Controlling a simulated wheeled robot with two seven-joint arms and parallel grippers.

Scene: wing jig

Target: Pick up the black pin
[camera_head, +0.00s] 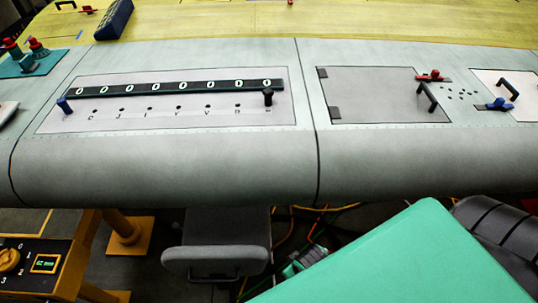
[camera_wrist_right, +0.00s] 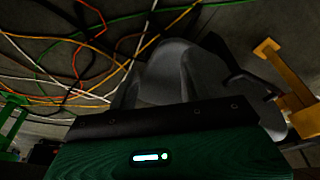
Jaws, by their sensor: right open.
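The black pin (camera_head: 268,97) stands upright at the right end of the black numbered strip (camera_head: 176,88), on the pale panel of the wing. A blue pin (camera_head: 65,106) stands near the strip's left end. In the right wrist view, my right gripper (camera_wrist_right: 165,125) shows as a black bar and green housing along the bottom. Its fingertips are not distinct, and nothing is seen held in it. The pin is not in that view, which faces the floor. My left gripper is in neither view.
The wing (camera_head: 150,165) spans the head view. A hatch with a black handle (camera_head: 427,97), a red latch (camera_head: 432,76) and a blue latch (camera_head: 497,104) lie at right. A grey chair (camera_head: 215,255) stands below. Cables (camera_wrist_right: 70,60) cross the floor. The control box (camera_head: 30,265) is at lower left.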

